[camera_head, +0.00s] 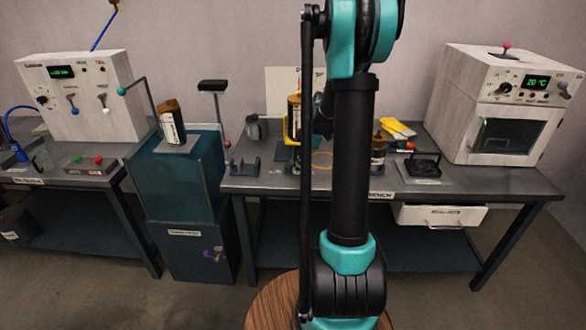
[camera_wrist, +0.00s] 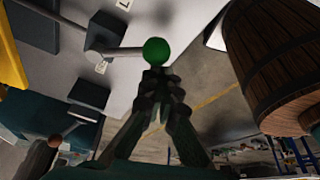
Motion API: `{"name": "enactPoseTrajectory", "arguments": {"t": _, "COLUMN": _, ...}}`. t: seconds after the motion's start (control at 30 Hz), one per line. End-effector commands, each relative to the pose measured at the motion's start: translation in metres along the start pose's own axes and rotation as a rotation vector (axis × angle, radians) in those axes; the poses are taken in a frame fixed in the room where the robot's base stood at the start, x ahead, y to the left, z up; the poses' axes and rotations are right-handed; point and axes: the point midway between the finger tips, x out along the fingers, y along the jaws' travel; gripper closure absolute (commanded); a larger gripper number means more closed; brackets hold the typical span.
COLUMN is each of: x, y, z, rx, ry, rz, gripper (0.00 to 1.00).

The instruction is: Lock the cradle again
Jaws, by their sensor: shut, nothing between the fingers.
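In the wrist view a green ball knob (camera_wrist: 156,51) sits at the end of a grey rod (camera_wrist: 115,52), just beyond my fingertips. It appears to be a lever handle; whether it belongs to the cradle's lock I cannot tell. My gripper (camera_wrist: 160,78) is shut and empty, its fingers meeting just below the knob in the picture. I cannot tell whether they touch it. In the head view my arm hides my gripper and part of the bench. A yellow upright holder with a dark-labelled tube (camera_head: 294,118) shows left of the arm; its lock is not clear.
Dark blocks (camera_wrist: 91,91) stand near the rod. A tilted teal cabinet (camera_head: 178,185) bears a brown bottle (camera_head: 171,122). A white oven-like unit (camera_head: 513,105) stands right, a control box (camera_head: 80,95) left. Small items (camera_head: 424,165) stand on the middle bench (camera_head: 470,183).

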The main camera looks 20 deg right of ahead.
Motion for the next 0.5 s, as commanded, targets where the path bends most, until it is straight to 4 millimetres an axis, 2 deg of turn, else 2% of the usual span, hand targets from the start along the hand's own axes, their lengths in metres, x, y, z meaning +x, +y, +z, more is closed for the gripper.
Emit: {"name": "enactPoseTrajectory", "arguments": {"t": 0.5, "x": -0.005, "y": 0.002, "z": 0.014, "rx": 0.001, "ry": -0.001, "rz": 0.001, "gripper": 1.00}}
